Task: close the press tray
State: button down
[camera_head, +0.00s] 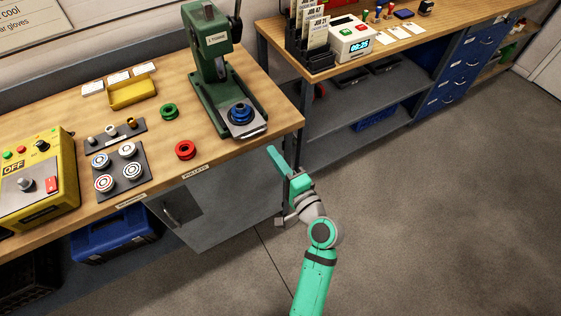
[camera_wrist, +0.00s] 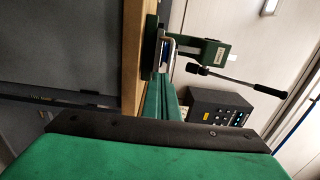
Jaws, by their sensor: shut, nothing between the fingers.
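The green press (camera_head: 208,45) stands near the right end of the wooden bench. Its metal press tray (camera_head: 247,130) sticks out at the front of the green base, with a handle bar on its front edge and a blue round part (camera_head: 239,113) on it. My gripper (camera_head: 271,151) is shut and empty, just off the bench's front edge, in front of and right of the tray, apart from it. In the wrist view the green fingers (camera_wrist: 162,84) point toward the press (camera_wrist: 213,50), whose base and tray show sideways just past the fingertips, partly hidden.
Green (camera_head: 169,111) and red (camera_head: 185,150) rings lie left of the press. A yellow control box (camera_head: 38,185) stands at the far left. A second bench (camera_head: 352,66) with a timer and cards is behind right. The floor around my arm is clear.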

aim_at(255, 128)
jog(key=x, duration=0.7)
jog(key=shift+w, duration=0.1)
jog(key=shift+w+a, duration=0.55)
jog(key=shift+a, duration=0.1)
jog(key=shift+d, duration=0.1)
